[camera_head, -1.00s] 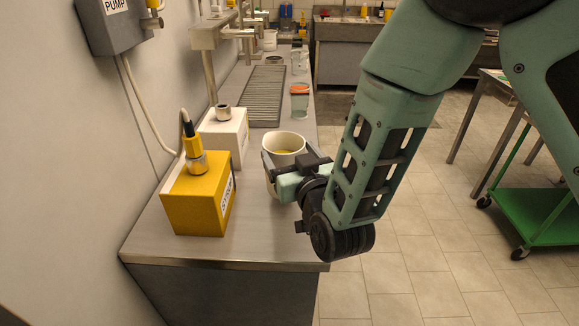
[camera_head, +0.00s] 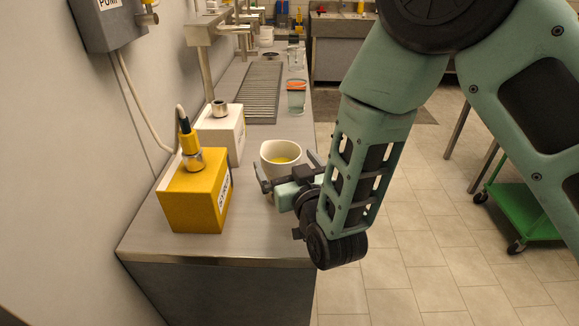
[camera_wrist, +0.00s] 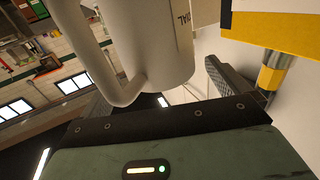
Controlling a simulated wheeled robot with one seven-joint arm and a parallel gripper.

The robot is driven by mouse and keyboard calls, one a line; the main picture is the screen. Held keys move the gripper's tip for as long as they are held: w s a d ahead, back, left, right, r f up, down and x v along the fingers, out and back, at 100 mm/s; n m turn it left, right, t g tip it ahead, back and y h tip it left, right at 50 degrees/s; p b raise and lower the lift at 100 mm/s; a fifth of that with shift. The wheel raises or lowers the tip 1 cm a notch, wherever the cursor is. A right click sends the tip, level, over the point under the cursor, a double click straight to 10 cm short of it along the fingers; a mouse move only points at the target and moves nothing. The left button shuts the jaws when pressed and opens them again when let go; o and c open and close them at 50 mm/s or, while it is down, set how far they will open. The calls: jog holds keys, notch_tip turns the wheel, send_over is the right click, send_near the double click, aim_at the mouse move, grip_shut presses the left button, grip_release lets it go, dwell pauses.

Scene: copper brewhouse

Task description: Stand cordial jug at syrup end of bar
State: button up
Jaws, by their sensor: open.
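The white cordial jug (camera_head: 281,149), with yellow liquid inside, is upright at the near end of the bar (camera_head: 250,225), to the right of a yellow box. Its lower part is hidden by my gripper in the head view, so its contact with the top cannot be seen. My gripper (camera_head: 288,170) is open at the jug's near side, with a finger to each side of it. In the wrist view the jug (camera_wrist: 150,45) is close ahead, showing its handle and part of a dark label; one grey finger (camera_wrist: 230,78) is beside it.
The yellow box (camera_head: 195,200) with a tap-like fitting and a white box (camera_head: 222,132) stand along the wall. Beyond are a drain grille (camera_head: 258,90) and a red-topped glass jar (camera_head: 296,97). A green cart (camera_head: 528,212) is at right. The bar's near corner is clear.

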jog(key=shift+r, duration=0.2)
jog(key=shift+s+d+f, duration=0.1)
jog(key=shift+s+f, duration=0.05)
jog(key=shift+s, duration=0.2)
jog(key=p+v, duration=0.3)
jog(key=v, duration=0.8)
jog(key=shift+s+p, duration=0.15)
jog(key=shift+p, duration=0.25)
